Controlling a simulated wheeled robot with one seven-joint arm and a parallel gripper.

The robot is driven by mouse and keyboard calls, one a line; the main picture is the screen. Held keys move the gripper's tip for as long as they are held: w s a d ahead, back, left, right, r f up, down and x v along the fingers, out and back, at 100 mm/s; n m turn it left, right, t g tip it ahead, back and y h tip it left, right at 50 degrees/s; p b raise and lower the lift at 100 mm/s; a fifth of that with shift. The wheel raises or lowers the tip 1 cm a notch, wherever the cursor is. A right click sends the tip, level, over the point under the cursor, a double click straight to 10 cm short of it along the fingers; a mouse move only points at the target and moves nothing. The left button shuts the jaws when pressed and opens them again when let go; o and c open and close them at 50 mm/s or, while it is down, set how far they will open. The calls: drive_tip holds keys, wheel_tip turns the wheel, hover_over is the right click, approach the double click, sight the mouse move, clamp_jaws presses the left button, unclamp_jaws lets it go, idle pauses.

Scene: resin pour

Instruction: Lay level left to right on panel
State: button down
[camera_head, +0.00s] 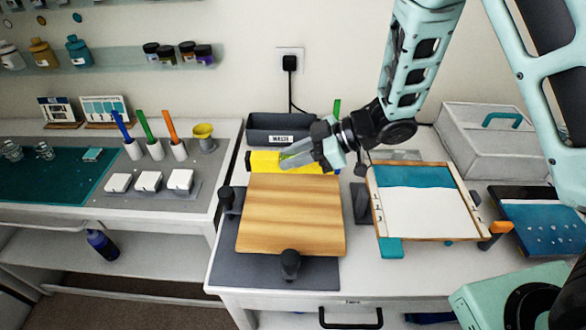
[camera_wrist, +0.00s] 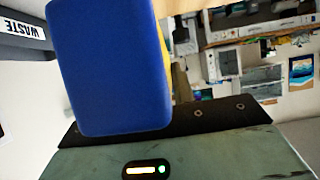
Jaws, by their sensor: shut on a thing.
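The level is a yellow bar (camera_head: 263,162) with dark ends, lying left to right in the picture at the far edge of the wooden panel. My gripper (camera_head: 297,159) is shut on the level near its middle and hides part of it. In the wrist view a large blue face (camera_wrist: 108,65) with a yellow strip at its right edge fills the left half; it appears to be the held level. The wooden panel (camera_head: 290,215) is flat, with its top bare. I cannot tell how high the level is above the surface.
Dark knobs (camera_head: 290,262) stand at the panel's front and left edges. A dark bin labelled WASTE (camera_head: 282,128) is behind the level. A framed blue and white board (camera_head: 425,212) lies to the right, with a grey lidded box (camera_head: 485,140) behind it.

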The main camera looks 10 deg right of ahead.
sight(294, 170)
wheel_tip(294, 170, down, 4)
drive_tip(key=shift+f+p, duration=0.1)
drive_tip(key=shift+p, duration=0.2)
drive_tip(key=shift+f, duration=0.4)
drive_tip(key=shift+f+b, duration=0.2)
drive_tip(key=shift+b, duration=0.2)
drive_tip(key=c, duration=1.2)
unclamp_jaws()
drive_tip(key=shift+o, duration=0.2)
drive_tip(key=shift+r, duration=0.1)
